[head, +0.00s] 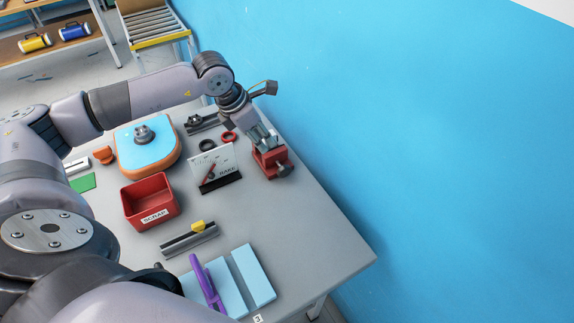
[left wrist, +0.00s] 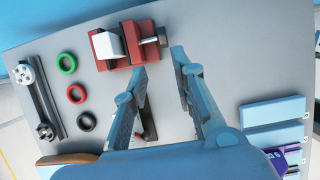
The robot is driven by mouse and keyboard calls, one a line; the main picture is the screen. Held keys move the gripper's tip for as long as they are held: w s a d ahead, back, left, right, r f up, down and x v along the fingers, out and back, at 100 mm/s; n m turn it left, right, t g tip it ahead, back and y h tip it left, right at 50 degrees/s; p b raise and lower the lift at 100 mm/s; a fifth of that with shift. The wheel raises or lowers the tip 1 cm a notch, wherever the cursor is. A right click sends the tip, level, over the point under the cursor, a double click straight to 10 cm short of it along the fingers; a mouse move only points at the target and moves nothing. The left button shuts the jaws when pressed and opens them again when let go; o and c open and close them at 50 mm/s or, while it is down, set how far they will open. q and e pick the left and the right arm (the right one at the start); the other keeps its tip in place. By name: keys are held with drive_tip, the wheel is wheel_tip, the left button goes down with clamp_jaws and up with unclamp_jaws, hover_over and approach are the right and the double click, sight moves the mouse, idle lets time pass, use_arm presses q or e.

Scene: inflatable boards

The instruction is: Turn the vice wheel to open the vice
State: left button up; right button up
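The red vice (head: 267,166) stands near the table's wall-side edge. In the left wrist view the vice (left wrist: 103,62) is at the top, with a pale block (left wrist: 108,44) at its jaws. The dark vice wheel (left wrist: 162,36) sits on the vice's right side there; it also shows in the head view (head: 283,169). My left gripper (head: 262,140) is over the vice, partly hiding it. In the left wrist view its two fingers (left wrist: 160,63) are apart and empty, just below the wheel. I cannot tell whether they touch it. My right gripper is not in view.
A gauge card marked RAKE (head: 208,163) stands close to the vice. Rings (left wrist: 67,63) and a dark rail (left wrist: 46,95) lie nearby. A red SCRAP bin (head: 150,204), an orange-rimmed blue board (head: 138,158) and light blue pads (head: 252,276) occupy the table. A blue wall (head: 430,120) borders it.

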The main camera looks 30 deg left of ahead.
sight(284, 167)
use_arm(q)
drive_tip(key=p+x, duration=0.3)
drive_tip(key=x, duration=1.1)
drive_tip(key=shift+w+d+f+p, duration=0.2)
drive_tip(key=shift+d+f+p, duration=0.05)
drive_tip(key=shift+f+p, duration=0.05)
drive_tip(key=shift+w+f, duration=0.15)
drive_tip(key=shift+f, duration=0.4)
drive_tip(key=shift+d+f, duration=0.1)
drive_tip(key=shift+f, duration=0.05)
drive_tip(key=c, duration=0.5)
clamp_jaws()
